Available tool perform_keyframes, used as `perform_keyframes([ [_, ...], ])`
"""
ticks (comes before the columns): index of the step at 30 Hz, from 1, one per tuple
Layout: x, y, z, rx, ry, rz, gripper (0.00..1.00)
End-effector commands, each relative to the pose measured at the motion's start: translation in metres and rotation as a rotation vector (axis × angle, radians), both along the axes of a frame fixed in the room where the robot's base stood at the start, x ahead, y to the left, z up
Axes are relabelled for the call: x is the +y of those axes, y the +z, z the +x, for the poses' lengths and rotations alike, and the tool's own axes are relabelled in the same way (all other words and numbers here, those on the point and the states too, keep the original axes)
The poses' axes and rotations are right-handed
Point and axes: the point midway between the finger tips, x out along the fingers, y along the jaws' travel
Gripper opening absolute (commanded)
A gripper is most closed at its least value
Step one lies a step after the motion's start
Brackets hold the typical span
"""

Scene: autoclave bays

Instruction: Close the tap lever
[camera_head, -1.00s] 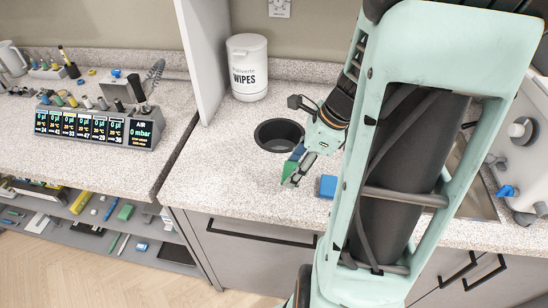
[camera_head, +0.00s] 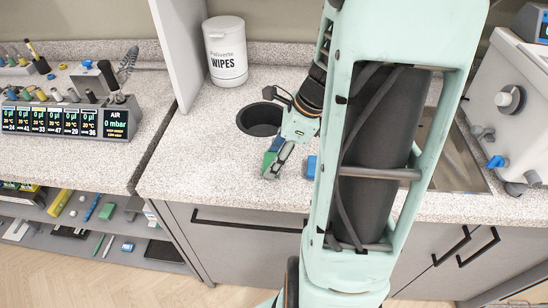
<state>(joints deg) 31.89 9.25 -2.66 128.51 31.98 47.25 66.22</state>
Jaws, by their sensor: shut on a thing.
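The likely tap lever, a small blue handle (camera_head: 496,162), sits low on the front of a pale grey unit (camera_head: 510,115) at the right. Whether it is open or closed is too small to tell. My gripper (camera_head: 272,169) is far to the left of it, low over the speckled counter near the round black opening. It is shut on a small green piece (camera_head: 268,160). My arm stands between the gripper and the lever in the picture.
A white wipes tub (camera_head: 225,52) stands behind the round black opening (camera_head: 257,119). A blue block (camera_head: 311,167) lies right of my gripper. A sink (camera_head: 450,160) is partly hidden by my arm. A white partition (camera_head: 180,45) divides the counters.

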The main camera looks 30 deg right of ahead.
Motion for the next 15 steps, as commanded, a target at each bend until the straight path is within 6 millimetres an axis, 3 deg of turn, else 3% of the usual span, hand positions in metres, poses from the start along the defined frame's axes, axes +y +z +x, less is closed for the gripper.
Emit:
perform_keyframes([
  [2,0.0002,-0.0040,-0.0002,0.001,0.000,0.001,0.29],
  [3,0.0001,-0.0036,-0.0002,0.000,0.000,0.000,0.50],
  [7,0.0001,-0.0030,-0.0002,0.000,0.000,0.000,0.65],
  [15,0.0001,-0.0031,-0.0002,0.000,0.000,0.000,0.66],
])
